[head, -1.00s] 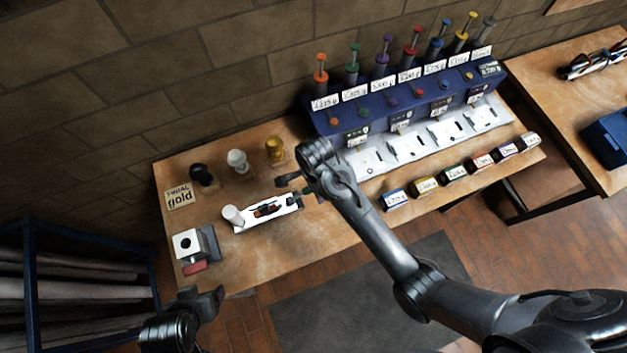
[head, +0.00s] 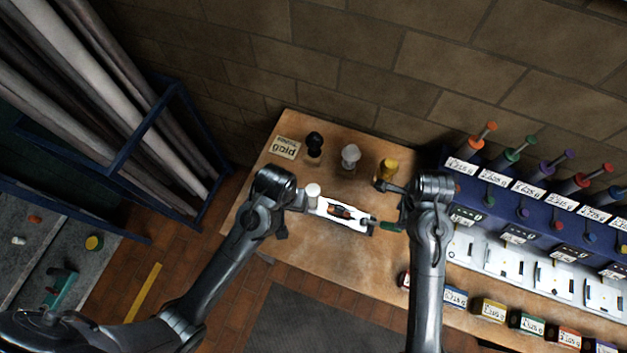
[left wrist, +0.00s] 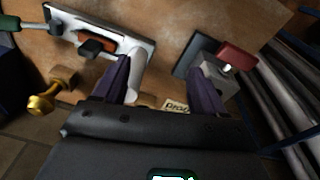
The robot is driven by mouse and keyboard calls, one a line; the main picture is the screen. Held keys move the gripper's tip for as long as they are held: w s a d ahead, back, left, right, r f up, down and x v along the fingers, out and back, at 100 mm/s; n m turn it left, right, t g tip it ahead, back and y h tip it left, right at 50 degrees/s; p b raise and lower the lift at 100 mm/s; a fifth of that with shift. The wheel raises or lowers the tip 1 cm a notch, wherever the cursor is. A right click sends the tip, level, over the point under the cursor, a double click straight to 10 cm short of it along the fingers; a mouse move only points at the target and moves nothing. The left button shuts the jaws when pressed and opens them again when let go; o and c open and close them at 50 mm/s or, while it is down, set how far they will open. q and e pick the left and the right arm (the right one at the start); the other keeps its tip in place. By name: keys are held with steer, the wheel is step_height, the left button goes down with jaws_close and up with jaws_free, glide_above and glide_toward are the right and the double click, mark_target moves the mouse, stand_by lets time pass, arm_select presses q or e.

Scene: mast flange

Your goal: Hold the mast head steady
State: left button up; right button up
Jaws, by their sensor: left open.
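The mast head appears to be a short white post (head: 313,189) at the left end of a white base plate (head: 358,222) on the wooden bench. An orange and black part (head: 340,211) lies in the plate's middle. My left gripper (head: 299,201) is at the post. In the left wrist view, its purple fingers (left wrist: 160,82) are apart; the white post (left wrist: 136,78) is between them, close beside the left finger. Whether it touches is unclear. My right gripper (head: 398,212) is at the plate's right end, by a green-handled tool (head: 390,227); its fingers are not clear.
A blue dispenser rack (head: 530,211) fills the right. A grey block with a red pad (left wrist: 236,58) is near my left gripper. A tube rack (head: 150,130) stands left.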

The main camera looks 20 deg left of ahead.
mark_target(313, 197)
arm_select(q)
steer(key=w+d, duration=0.1)
steer(key=w, duration=0.1)
steer(key=w+d+r+n+g, duration=0.1)
steer(key=w, duration=0.1)
steer(key=w+d+r+n, duration=0.1)
steer(key=w, duration=0.2)
steer(key=shift+w+d, duration=0.1)
steer(key=shift+d, duration=0.1)
step_height(313, 197, down, 10)
steer(key=shift+f, duration=0.25)
